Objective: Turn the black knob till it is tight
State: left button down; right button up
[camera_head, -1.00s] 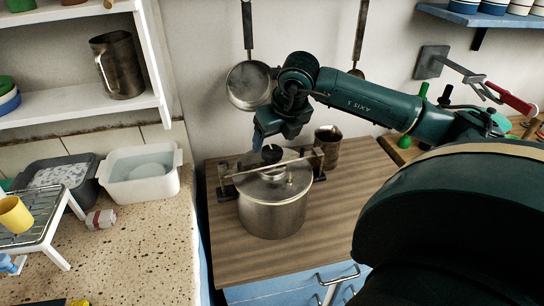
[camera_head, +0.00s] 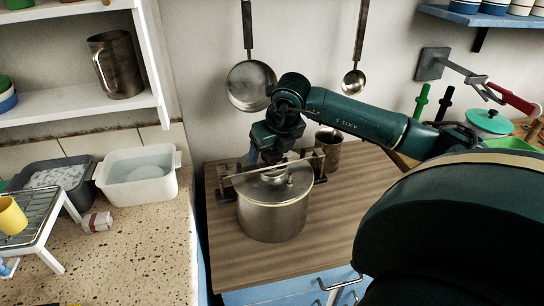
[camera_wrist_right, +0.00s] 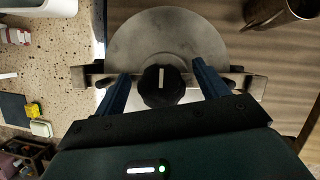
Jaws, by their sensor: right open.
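The black knob (camera_wrist_right: 161,88) shows in the right wrist view, round with a pale line across its top. It sits over the middle of the clamp bar (camera_wrist_right: 90,80) across the steel pot's lid (camera_wrist_right: 165,38). My right gripper (camera_wrist_right: 160,76) is open, with one blue finger on each side of the knob and a gap on both sides. In the head view the steel pot (camera_head: 272,215) stands on the wooden top, and my right gripper (camera_head: 264,157) is low over its lid. The knob is largely hidden there. My left gripper is out of view.
A metal jug (camera_head: 329,150) stands close behind the pot to the right. A pan (camera_head: 251,86) and a ladle (camera_head: 354,81) hang on the wall behind. The wooden top (camera_head: 240,262) is clear in front. A white basin (camera_head: 140,190) stands on the left counter.

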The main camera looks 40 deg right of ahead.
jog(key=shift+d+f+n+b, duration=0.1)
jog(key=shift+n+b, duration=0.4)
jog(key=shift+n+y+b, duration=0.3)
jog(key=shift+n+y, duration=0.1)
jog(key=shift+n, duration=0.3)
jog(key=n+y, duration=0.1)
jog(key=n, duration=0.1)
jog(key=shift+n, duration=0.3)
jog(key=n+y, duration=0.1)
jog(key=n, duration=0.2)
jog(key=shift+g, duration=0.3)
